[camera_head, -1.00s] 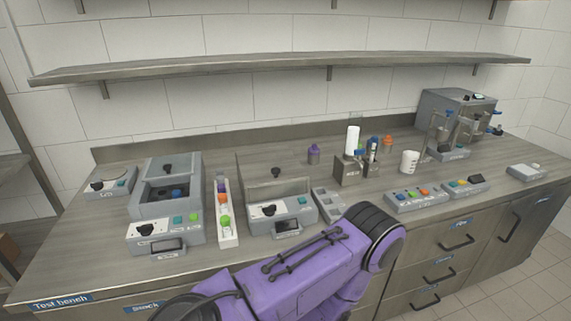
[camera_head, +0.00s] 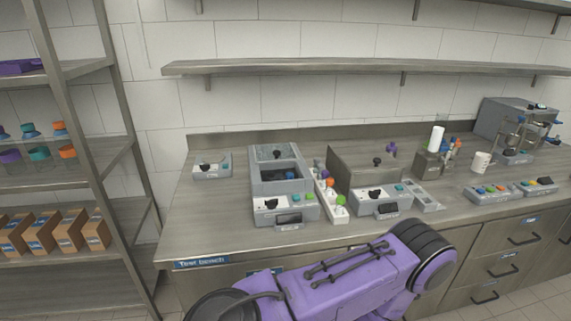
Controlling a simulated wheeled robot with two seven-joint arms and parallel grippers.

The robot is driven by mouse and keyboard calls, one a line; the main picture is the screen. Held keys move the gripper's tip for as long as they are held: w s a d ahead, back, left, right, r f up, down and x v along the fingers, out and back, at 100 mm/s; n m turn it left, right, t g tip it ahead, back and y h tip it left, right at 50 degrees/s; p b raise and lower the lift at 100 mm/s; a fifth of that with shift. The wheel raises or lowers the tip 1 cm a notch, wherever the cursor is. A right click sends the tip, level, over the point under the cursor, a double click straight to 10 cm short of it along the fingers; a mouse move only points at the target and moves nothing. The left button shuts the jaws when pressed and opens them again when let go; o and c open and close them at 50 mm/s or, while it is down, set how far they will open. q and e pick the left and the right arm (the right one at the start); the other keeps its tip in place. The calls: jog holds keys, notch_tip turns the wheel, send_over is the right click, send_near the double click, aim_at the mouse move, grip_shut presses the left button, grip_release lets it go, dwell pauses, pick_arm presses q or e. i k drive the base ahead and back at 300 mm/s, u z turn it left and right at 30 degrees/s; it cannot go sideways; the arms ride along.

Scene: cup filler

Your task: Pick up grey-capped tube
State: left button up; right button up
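I cannot make out a grey-capped tube in the head view. A narrow white rack (camera_head: 340,214) on the bench holds several small items with coloured caps, among them orange, purple and green. A metal holder (camera_head: 428,165) further right has a white cylinder (camera_head: 436,138) and some blue and orange-topped items at it, too small to tell apart. A purple arm of mine crosses the lower middle of the view. Neither of my grippers shows.
A grey machine with an open-topped box (camera_head: 283,208) stands left of the rack, and another control unit (camera_head: 378,205) stands right of it. A white cup (camera_head: 481,161) stands near the dispenser machine (camera_head: 515,125). Shelving (camera_head: 85,155) with boxes is at left. The bench's left part is mostly clear.

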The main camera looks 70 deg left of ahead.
aim_at(320, 167)
jog(key=k, duration=0.3)
jog(key=u, duration=0.95)
